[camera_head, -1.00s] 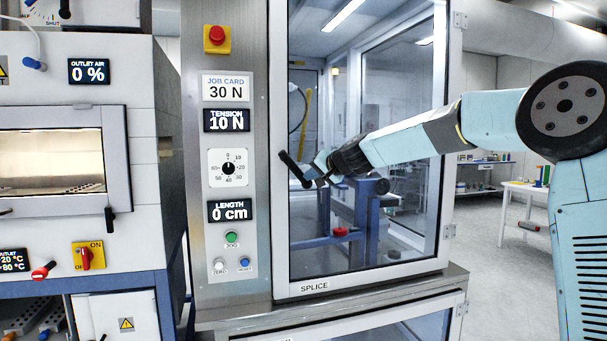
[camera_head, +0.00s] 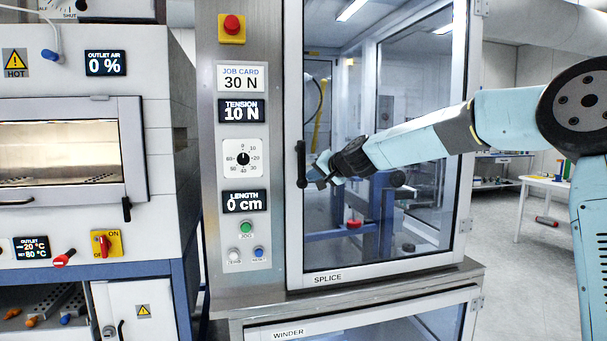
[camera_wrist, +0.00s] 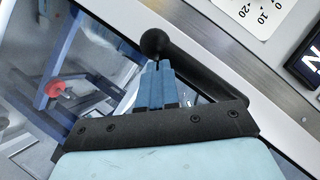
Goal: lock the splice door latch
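The splice door (camera_head: 380,262) is a glass door in a grey metal frame, labelled SPLICE, and looks closed. Its latch is a black bar handle (camera_head: 301,160) on the left frame edge, standing about upright in the head view. In the wrist view the latch handle (camera_wrist: 205,72) is a thick black bar with a ball end. My gripper (camera_head: 322,172) is at the handle's lower part. In the wrist view my gripper (camera_wrist: 157,68) has its blue fingers together, tips right beside the ball end, seemingly touching the bar. No part of the bar shows between the fingers.
A steel control panel (camera_head: 209,200) with displays, a dial (camera_head: 243,158) and buttons stands just left of the latch. A red emergency button (camera_head: 232,24) is above. An oven cabinet (camera_head: 160,160) is further left. The WINDER door (camera_head: 350,325) lies below.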

